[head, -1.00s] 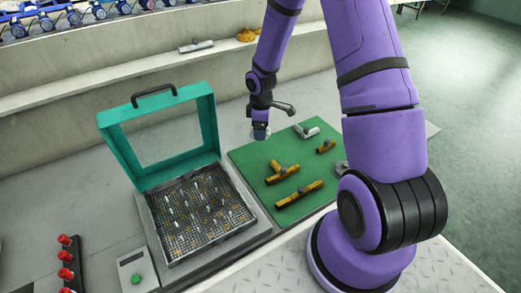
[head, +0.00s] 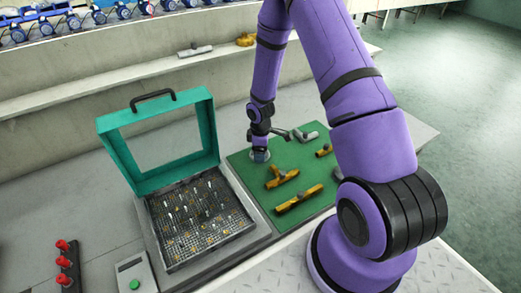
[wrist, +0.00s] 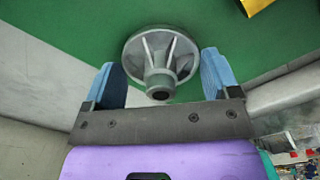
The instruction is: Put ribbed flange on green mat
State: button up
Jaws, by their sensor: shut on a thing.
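The ribbed flange (wrist: 160,60) is a grey metal disc with ribs running to a central hub. In the wrist view it sits between the two blue fingers of my gripper (wrist: 162,82), which is shut on it. In the head view the flange (head: 260,156) is under my gripper (head: 259,149), at the far left corner of the green mat (head: 256,180). It is low over the mat or touching it; I cannot tell which.
On the mat lie a brass tee (head: 282,178), a longer brass fitting (head: 298,199), a small brass piece (head: 324,151) and a grey tee (head: 305,135). A basket machine with a raised teal lid (head: 205,125) stands left of the mat. The mat's left front is bare.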

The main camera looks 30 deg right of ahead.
jog(key=shift+f, duration=0.1)
jog(key=o, duration=0.9)
